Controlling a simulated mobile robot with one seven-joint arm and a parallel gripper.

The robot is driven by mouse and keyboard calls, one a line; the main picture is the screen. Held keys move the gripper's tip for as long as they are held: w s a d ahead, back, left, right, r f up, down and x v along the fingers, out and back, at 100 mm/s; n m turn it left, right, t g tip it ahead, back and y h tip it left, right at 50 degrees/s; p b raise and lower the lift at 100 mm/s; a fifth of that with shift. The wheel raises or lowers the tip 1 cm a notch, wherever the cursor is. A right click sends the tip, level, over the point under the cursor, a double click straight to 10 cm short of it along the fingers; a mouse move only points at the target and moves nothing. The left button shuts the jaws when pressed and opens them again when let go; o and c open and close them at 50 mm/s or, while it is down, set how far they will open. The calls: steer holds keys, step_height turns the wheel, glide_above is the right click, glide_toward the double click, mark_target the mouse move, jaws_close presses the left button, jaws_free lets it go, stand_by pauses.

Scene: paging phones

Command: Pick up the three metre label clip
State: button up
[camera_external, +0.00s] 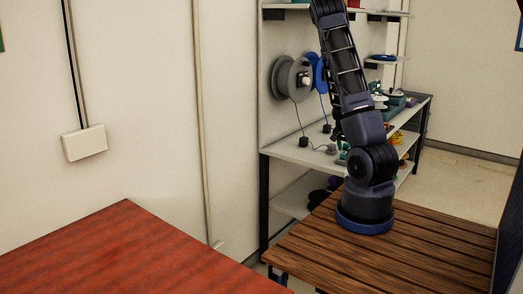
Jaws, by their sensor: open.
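I cannot make out the three metre label clip among the small items on the workbench (290,151); they are too small or partly behind my arm. My arm stands on a slatted wooden table (310,250) and reaches up past the top edge of the picture. My gripper is out of view, so its place relative to any object does not show.
Grey and blue reels (292,78) hang on the wall panel, with dark blocks on cords below. Green and orange items (396,138) crowd the bench's right part. Shelves (384,64) sit above. A red wooden table (120,255) fills the lower left.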

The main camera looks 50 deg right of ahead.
steer(key=shift+w+d+f, duration=0.1)
steer(key=shift+d+f, duration=0.35)
steer(key=shift+f, duration=0.2)
steer(key=shift+x, duration=1.3)
steer(key=c, duration=1)
steer(key=shift+c, duration=0.2)
steer(key=shift+r, duration=0.15)
